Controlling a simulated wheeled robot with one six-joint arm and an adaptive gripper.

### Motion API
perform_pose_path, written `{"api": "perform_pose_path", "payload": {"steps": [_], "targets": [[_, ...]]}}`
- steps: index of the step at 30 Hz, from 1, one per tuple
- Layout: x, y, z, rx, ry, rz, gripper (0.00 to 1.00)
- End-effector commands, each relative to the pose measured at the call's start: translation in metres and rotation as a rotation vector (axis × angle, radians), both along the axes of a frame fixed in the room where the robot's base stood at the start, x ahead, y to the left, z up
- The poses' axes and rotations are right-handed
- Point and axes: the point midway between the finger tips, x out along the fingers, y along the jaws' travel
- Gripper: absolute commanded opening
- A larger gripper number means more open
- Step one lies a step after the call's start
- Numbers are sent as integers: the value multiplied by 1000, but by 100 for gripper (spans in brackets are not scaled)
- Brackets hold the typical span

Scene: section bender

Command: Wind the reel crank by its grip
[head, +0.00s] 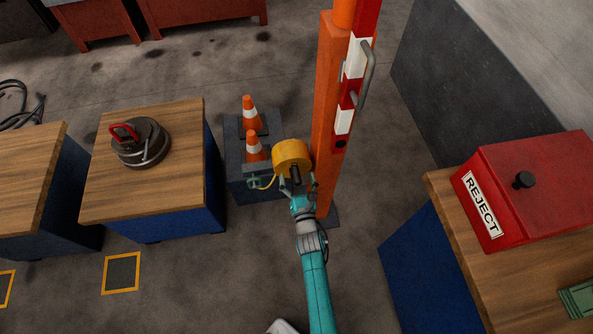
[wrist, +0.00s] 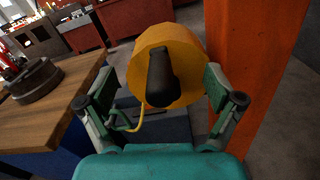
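The reel is a yellow drum (head: 291,156) beside the orange post, and it fills the upper middle of the wrist view (wrist: 190,62). A black crank grip (wrist: 161,80) juts from the drum's near face towards me; it also shows in the head view (head: 295,173). The crank arm behind it cannot be made out. My gripper (head: 299,182) is open, its fingers spread to the left and right of the grip in the wrist view (wrist: 160,92). Clear gaps show on both sides of the grip. A yellow line hangs from the drum's left side.
The orange post (head: 326,115) with a red-and-white bar (head: 358,60) stands close on the right. Traffic cones (head: 250,112) stand on a dark block behind. A wooden-topped bench (head: 185,115) is left; a red REJECT box (head: 530,185) is right.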

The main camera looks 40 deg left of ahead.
Motion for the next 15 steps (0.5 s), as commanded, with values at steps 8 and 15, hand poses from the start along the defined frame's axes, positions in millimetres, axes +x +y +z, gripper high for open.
{"api": "perform_pose_path", "payload": {"steps": [8, 15], "targets": [[0, 0, 0, 1, 2, 0, 16], [1, 0, 0, 8, 9, 0, 0]]}}
